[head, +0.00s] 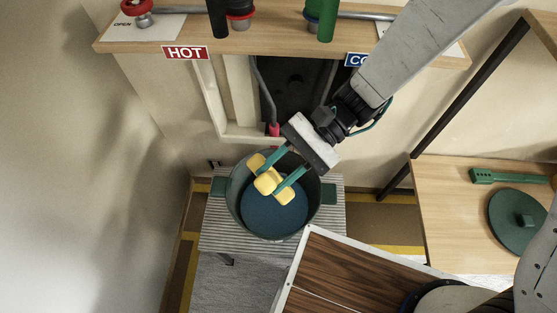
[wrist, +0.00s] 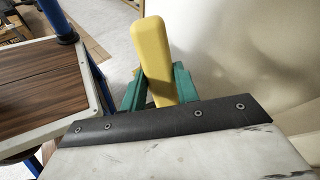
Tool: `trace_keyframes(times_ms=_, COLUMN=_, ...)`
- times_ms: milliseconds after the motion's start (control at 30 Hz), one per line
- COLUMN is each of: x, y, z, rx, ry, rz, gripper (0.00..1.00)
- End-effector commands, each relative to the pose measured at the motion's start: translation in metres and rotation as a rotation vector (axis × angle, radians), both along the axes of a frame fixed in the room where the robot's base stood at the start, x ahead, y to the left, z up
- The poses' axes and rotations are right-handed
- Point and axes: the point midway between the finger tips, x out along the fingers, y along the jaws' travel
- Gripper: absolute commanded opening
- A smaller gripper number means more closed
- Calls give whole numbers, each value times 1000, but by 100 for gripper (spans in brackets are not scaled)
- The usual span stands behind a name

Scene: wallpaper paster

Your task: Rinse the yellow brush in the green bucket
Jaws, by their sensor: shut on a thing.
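The yellow brush (head: 267,181) is held between the two teal fingers of my gripper (head: 271,179), over the mouth of the green bucket (head: 329,193). In the head view, yellow also shows at both fingertips. The bucket stands upright with a blue surface (head: 275,212) inside. Whether the brush touches that surface, I cannot tell. In the wrist view, a yellow block of the brush (wrist: 153,58) rises between the green fingers of my gripper (wrist: 158,88). The bristles are not clearly visible.
The bucket stands on a grey slatted stand (head: 222,236). A red-tipped pipe (head: 274,129) comes down behind it. A shelf with a HOT sign (head: 185,53) is above. A wooden table (head: 445,220) with a green round object (head: 518,222) is at right.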

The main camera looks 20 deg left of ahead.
Motion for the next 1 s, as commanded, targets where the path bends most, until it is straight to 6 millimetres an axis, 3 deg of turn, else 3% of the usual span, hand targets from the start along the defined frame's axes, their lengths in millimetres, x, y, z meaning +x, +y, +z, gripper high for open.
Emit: trace_keyframes(times_ms=1000, x=1, y=-1, z=-123, rx=-2, ry=1, rz=-3, gripper=1)
